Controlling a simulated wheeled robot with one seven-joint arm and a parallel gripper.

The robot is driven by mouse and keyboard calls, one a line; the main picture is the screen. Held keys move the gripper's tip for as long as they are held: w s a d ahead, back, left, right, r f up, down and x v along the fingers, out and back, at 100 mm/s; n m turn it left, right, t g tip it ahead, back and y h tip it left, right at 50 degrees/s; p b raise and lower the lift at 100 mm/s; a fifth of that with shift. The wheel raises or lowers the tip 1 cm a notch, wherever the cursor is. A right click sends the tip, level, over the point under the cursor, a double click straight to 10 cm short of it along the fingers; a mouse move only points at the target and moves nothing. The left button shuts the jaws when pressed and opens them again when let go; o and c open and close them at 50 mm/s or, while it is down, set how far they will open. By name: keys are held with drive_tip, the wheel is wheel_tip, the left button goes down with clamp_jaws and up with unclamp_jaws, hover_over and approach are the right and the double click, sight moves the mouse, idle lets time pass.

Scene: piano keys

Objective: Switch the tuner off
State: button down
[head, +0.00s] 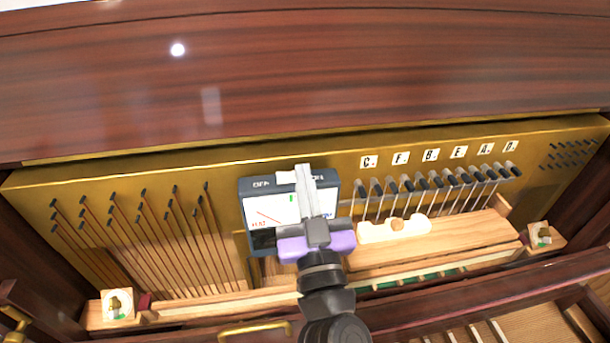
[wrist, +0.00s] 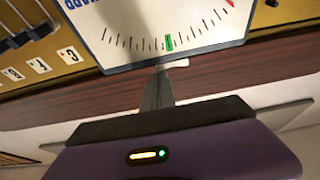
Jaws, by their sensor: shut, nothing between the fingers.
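The tuner (head: 270,208) is a dark box with a white dial face, standing against the brass plate. Its face bears a red needle line and a green mark. The dial face also shows in the wrist view (wrist: 150,40), cut off at the top. A small white switch (head: 286,177) sits on its top edge, beside partly hidden lettering. My gripper (head: 303,170) is shut and empty, with its fingers in front of the tuner and the tips at the top edge, just right of the switch. In the wrist view, my gripper (wrist: 163,72) reaches the dial's edge; contact is unclear.
Tuning pins with strings line the brass plate (head: 220,170) on both sides. Letter labels (head: 430,155) run along the right. The dark wooden lid (head: 300,80) is above.

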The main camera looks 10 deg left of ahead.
drive_tip(key=shift+f, duration=0.15)
drive_tip(key=shift+f+m+b, duration=0.2)
drive_tip(key=shift+m+b, duration=0.2)
drive_tip(key=shift+b, duration=0.45)
drive_tip(key=shift+r, duration=0.1)
drive_tip(key=s+d+b, duration=0.2)
drive_tip(key=s, duration=0.7)
drive_tip(key=shift+d+r, duration=0.25)
drive_tip(key=shift+d, duration=0.15)
